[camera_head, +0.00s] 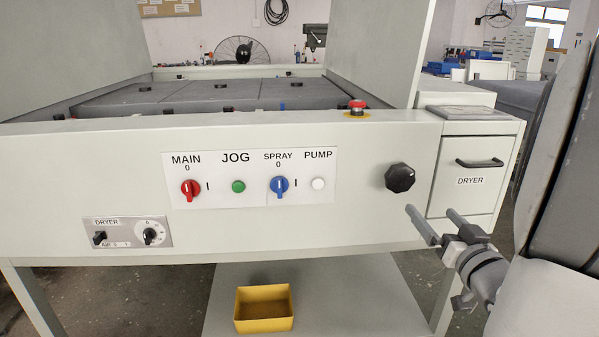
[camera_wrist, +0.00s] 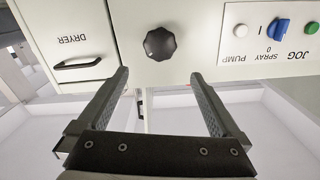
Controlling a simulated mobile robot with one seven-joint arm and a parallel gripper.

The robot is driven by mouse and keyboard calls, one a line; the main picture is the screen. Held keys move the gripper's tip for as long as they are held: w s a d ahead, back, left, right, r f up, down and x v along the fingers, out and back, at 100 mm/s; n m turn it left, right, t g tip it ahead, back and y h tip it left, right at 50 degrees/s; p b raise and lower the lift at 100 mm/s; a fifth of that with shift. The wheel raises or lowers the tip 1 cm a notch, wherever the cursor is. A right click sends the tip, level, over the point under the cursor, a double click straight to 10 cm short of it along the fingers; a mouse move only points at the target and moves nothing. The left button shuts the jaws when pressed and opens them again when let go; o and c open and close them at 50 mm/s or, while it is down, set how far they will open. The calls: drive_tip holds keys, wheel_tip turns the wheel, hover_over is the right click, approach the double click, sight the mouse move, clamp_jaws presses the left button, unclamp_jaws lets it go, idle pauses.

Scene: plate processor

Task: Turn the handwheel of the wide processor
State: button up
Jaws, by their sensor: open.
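The handwheel is a black lobed knob (camera_head: 399,177) on the right of the wide processor's pale front panel (camera_head: 345,230). In the wrist view the handwheel (camera_wrist: 160,43) shows upside down, beyond and between the fingertips. My gripper (camera_head: 433,220) is open and empty, below and to the right of the handwheel in the head view. In the wrist view both fingers of my gripper (camera_wrist: 158,75) point toward the panel, spread wider than the knob. They appear apart from the knob.
A label plate (camera_head: 334,160) with MAIN, JOG, SPRAY and PUMP controls lies left of the handwheel. A red emergency button (camera_head: 357,107) sits above it. The dryer drawer (camera_head: 470,177) with its black handle (camera_head: 479,162) is at right. A yellow bin (camera_head: 264,308) stands on the lower shelf.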

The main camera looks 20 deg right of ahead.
sight(403, 179)
drive_tip(key=p+x, duration=0.2)
drive_tip(key=x, duration=1.3)
drive_tip(key=shift+w+d+f, duration=0.1)
drive_tip(key=shift+w+d, duration=0.05)
drive_tip(key=shift+w, duration=0.1)
drive_tip(key=shift+x, duration=0.75)
drive_tip(key=shift+c, duration=0.2)
drive_tip(key=c, duration=1.1)
drive_tip(key=shift+o, duration=0.2)
drive_tip(key=shift+m, duration=0.4)
